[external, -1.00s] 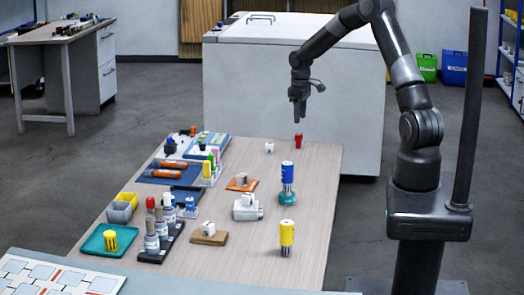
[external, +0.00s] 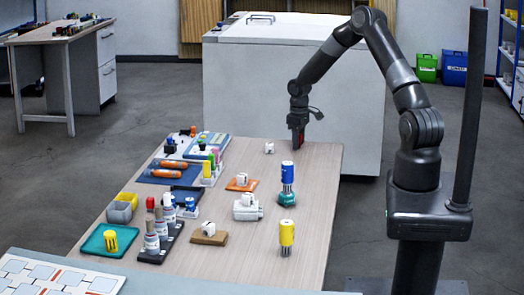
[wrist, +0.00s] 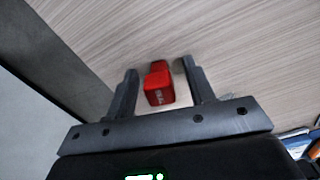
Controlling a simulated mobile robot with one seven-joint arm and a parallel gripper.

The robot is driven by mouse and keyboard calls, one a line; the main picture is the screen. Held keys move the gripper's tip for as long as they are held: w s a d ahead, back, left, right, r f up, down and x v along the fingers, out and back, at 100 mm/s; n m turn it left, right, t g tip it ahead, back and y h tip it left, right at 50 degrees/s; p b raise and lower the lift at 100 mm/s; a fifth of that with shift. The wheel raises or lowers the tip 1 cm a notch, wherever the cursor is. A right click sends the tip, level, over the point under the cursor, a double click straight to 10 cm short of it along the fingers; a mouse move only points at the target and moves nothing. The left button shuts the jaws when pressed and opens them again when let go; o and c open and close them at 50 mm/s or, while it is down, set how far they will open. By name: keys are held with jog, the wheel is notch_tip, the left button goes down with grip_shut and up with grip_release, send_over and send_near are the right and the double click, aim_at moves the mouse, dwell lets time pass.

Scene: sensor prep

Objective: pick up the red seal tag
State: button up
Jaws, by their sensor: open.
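The red seal tag (wrist: 159,86) stands on the wooden table and shows between the two fingers of my gripper (wrist: 160,92) in the wrist view. My gripper is open, with a finger on either side of the tag and a visible gap at each side. In the external view my gripper (external: 298,140) is low over the far right end of the table, pointing down. It hides most of the tag there; only a sliver of red shows.
A small white block (external: 269,148) stands to the left of my gripper. A blue cylinder on a teal base (external: 287,180) and a yellow cylinder (external: 286,236) stand nearer. A large white cabinet (external: 290,95) stands just behind the table's far edge (external: 290,141).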

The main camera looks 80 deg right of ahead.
jog(key=shift+c, duration=0.2)
jog(key=c, duration=1)
jog(key=shift+r, duration=0.1)
